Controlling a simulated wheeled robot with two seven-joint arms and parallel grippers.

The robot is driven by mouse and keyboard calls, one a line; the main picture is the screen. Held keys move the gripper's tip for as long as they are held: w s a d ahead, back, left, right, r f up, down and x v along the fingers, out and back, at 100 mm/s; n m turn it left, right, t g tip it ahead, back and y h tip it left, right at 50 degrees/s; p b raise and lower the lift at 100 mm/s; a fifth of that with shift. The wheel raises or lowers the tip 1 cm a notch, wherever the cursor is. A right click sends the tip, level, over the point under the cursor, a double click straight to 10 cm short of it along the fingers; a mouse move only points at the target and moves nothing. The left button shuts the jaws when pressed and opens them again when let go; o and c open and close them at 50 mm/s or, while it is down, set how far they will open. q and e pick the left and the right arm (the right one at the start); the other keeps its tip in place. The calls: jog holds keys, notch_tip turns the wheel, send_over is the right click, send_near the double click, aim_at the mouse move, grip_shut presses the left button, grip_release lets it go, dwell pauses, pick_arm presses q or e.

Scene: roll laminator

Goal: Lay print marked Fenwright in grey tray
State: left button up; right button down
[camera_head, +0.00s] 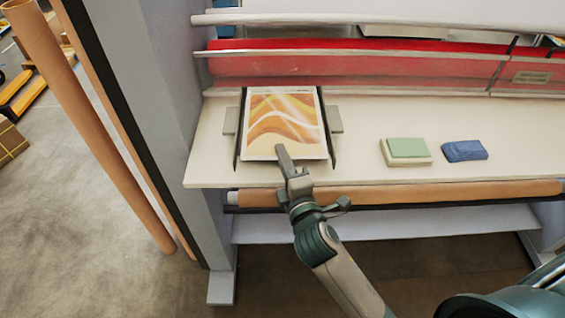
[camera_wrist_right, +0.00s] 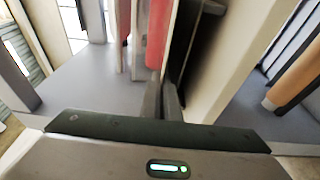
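A print (camera_head: 285,122) with orange and yellow waves and a white border is over a tray with dark side walls (camera_head: 331,147) and grey tabs on both sides. Its small lettering is too small to read. My right gripper (camera_head: 283,156) is at the print's front edge, one finger over its face. In the right wrist view, the fingers (camera_wrist_right: 162,101) are nearly together, with the print (camera_wrist_right: 171,40) edge-on between them. The print looks just above or on the tray; I cannot tell if it touches the bottom. My left gripper is not in view.
A green-topped block (camera_head: 407,149) and a blue block (camera_head: 464,151) lie on the cream table (camera_head: 360,170) to the right. The laminator's red roller (camera_head: 380,70) runs behind. A brown roll (camera_head: 420,192) hangs under the front edge. Table between tray and blocks is clear.

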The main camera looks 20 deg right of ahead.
jog(key=shift+f, duration=1.4)
jog(key=shift+f, duration=0.15)
jog(key=c, duration=2)
grip_release()
